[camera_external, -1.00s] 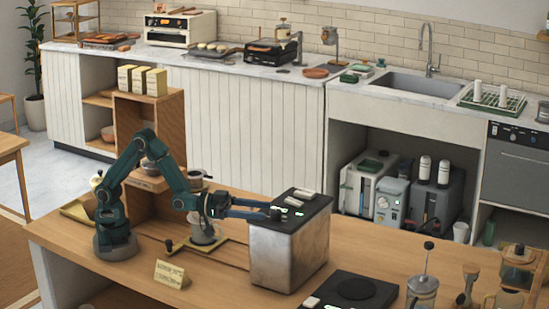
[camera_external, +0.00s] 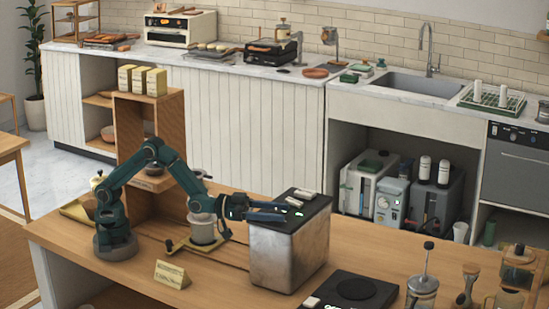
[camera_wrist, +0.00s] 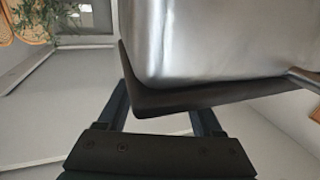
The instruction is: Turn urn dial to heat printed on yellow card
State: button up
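The urn is a box-shaped brushed-metal body (camera_external: 287,252) with a dark top, standing on the wooden counter. The small yellow card (camera_external: 172,274) stands on the counter in front of my arm; its writing is too small to read. My gripper (camera_external: 281,213) is at the urn's upper left edge, pointing right, with its fingers close to or touching the dark rim. In the wrist view, the two fingers (camera_wrist: 160,98) are apart, and the urn's metal side (camera_wrist: 215,40) and dark edge show beyond and between them. I cannot make out the dial; my fingers may hide it.
A glass vessel on a yellowish stand (camera_external: 204,230) is just left of the urn, under my forearm. A dark flat plate (camera_external: 355,290) lies to the urn's right front. A press pot (camera_external: 422,290) stands farther right. The counter behind the plate is bare.

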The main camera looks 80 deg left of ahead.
grip_shut()
jog(key=shift+r+h, duration=0.1)
jog(key=shift+h, duration=0.2)
jog(key=shift+r+m+g+h, duration=0.15)
jog(key=shift+m+g+h, duration=1.05)
jog(key=shift+m+h, duration=0.45)
jog(key=shift+d+m+g+h, duration=0.1)
jog(key=shift+m+g+h, duration=0.65)
jog(key=shift+g+h, duration=0.4)
jog(key=shift+o, duration=0.9)
grip_release()
